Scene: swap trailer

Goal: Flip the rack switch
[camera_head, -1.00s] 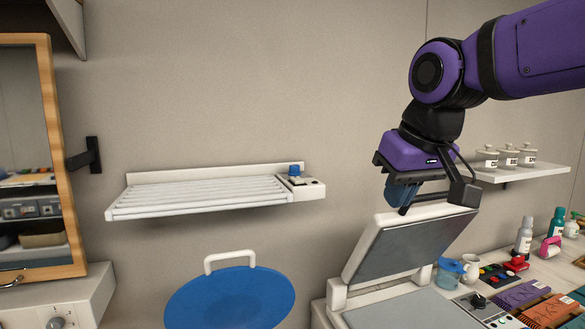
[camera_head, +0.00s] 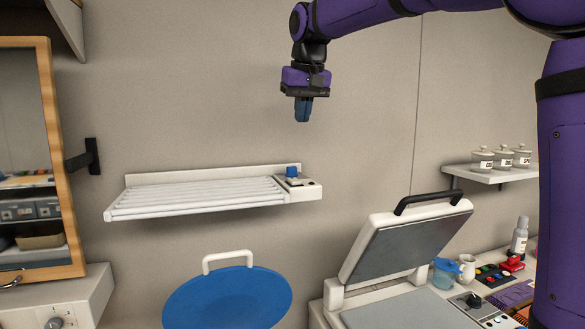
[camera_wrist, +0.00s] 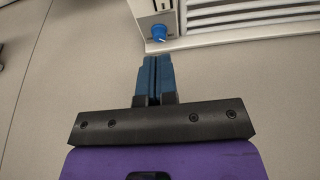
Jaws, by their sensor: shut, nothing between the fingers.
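The rack (camera_head: 200,195) is a white slatted shelf on the wall. A white control box (camera_head: 305,187) sits at its right end and carries a blue knob-like switch (camera_head: 292,171) on top. In the wrist view the blue switch (camera_wrist: 158,33) shows just beyond my fingertips, beside the white slats (camera_wrist: 240,18). My gripper (camera_head: 302,116) points down above the rack's right end, clear of the switch. Its blue fingers (camera_wrist: 155,62) are pressed together and hold nothing.
An open press with a black handle (camera_head: 425,198) stands at the lower right. A round blue lid (camera_head: 228,300) lies below the rack. A wall shelf with white jars (camera_head: 505,172) is at the right, and a wood-framed mirror (camera_head: 55,160) at the left. The wall around my gripper is clear.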

